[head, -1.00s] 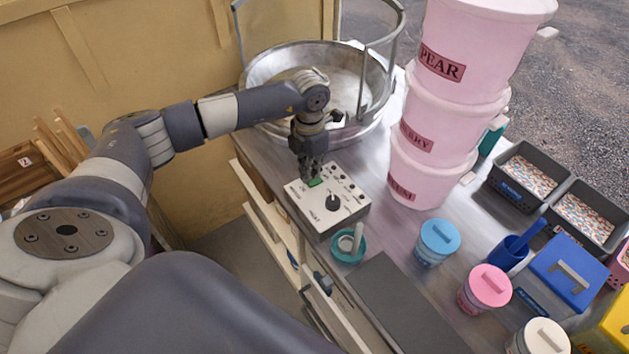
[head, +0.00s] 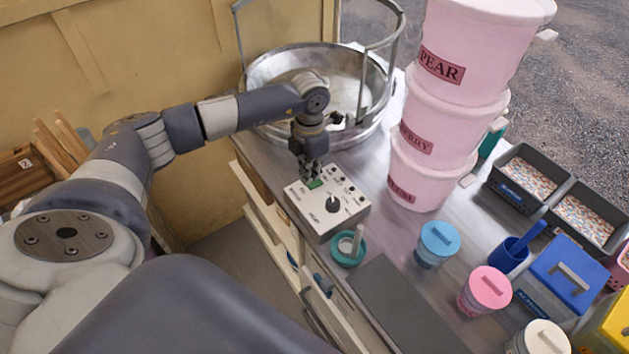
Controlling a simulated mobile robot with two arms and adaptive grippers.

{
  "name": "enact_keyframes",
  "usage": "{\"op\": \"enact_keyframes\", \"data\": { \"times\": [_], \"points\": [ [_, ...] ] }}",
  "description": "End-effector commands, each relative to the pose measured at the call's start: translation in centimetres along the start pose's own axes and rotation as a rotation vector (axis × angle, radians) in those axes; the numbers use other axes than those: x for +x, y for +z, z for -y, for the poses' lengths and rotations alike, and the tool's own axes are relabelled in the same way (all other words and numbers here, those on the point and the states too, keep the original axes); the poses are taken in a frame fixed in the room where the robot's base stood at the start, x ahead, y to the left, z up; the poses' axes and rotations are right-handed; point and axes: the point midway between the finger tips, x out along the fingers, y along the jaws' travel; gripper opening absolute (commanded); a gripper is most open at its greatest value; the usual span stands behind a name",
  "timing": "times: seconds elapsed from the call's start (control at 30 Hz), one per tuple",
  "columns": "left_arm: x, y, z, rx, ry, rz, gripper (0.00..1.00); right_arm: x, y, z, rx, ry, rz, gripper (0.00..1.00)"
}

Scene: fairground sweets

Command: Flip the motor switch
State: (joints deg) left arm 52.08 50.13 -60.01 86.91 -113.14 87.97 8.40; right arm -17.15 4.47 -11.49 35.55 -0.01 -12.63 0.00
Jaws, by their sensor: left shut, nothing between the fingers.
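The switch's position is too small to read. My right gripper is not in view.
A metal floss bowl (head: 262,72) with a rail stands behind. Stacked pink tubs (head: 432,128) rise to the right. A teal holder (head: 347,250), a blue-lidded jar (head: 437,243), a pink-lidded jar (head: 484,291) and a dark mat (head: 400,300) are in front. Grey trays (head: 528,172) stand far right.

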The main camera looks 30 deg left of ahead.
Motion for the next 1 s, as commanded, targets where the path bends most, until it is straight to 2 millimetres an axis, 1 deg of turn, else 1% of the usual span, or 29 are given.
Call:
{"op": "enact_keyframes", "data": {
  "times": [0.27,1.0],
  "points": [
    [0.1,0.0,0.0,0.000,0.000,0.000,0.00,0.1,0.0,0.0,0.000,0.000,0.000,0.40],
    [1.2,0.0,0.0,0.000,0.000,0.000,0.00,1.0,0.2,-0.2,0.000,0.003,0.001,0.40]
  ]
}}
